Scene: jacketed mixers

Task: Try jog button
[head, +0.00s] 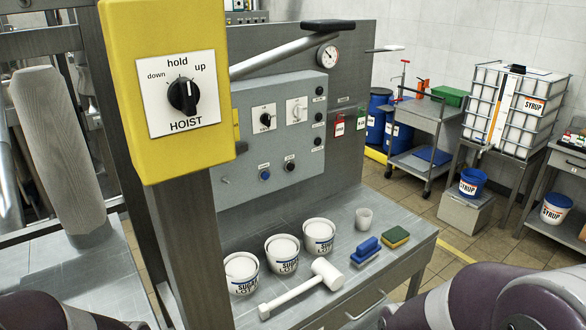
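A grey control panel (270,140) is fixed to the steel wall in the middle of the head view. Low on it are a blue button (265,174) and a dark button (290,166), each under a small label too small to read. Several dark round controls run down its right side. Which one is the jog button I cannot tell. Parts of my purple arms show at the bottom left and bottom right corners; neither gripper is in view.
A yellow hoist box (165,85) with a black knob (182,95) stands on a post close in front, partly covering the panel's left side. A lever (290,50) slants above the panel.

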